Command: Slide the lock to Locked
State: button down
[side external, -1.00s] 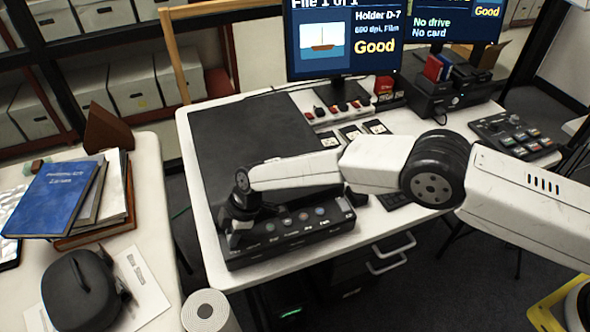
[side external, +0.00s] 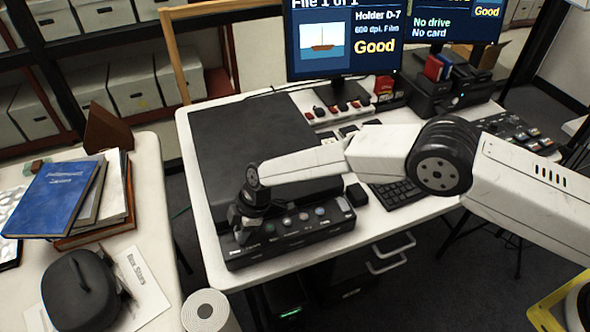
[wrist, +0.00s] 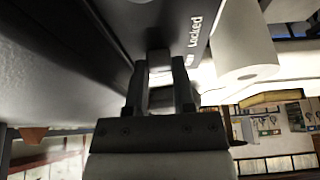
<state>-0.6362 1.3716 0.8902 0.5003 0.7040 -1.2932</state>
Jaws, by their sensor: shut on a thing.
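The black flatbed scanner (side external: 262,150) lies on the white table, with a row of buttons along its front panel (side external: 325,224). My gripper (side external: 243,232) is at the left end of that front panel. In the wrist view, my gripper (wrist: 160,72) has its two fingers close around a small tab, the lock slider (wrist: 159,57), on the dark panel. The word "Locked" (wrist: 195,35) is printed beside it, to the right. My gripper and wrist hide the lock in the side view. I cannot tell the slider's exact position along its travel.
A white paper roll (side external: 207,312) stands in front of the table. The left table (side external: 150,210) holds books (side external: 62,197) and a black case (side external: 80,290).

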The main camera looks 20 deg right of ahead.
aim_at(255, 234)
jog(key=shift+d, duration=1.4)
jog(key=c, duration=0.7)
grip_release()
jog(key=shift+d, duration=0.1)
jog(key=shift+r, duration=0.15)
jog(key=shift+v, duration=3.75)
jog(key=shift+d, duration=0.1)
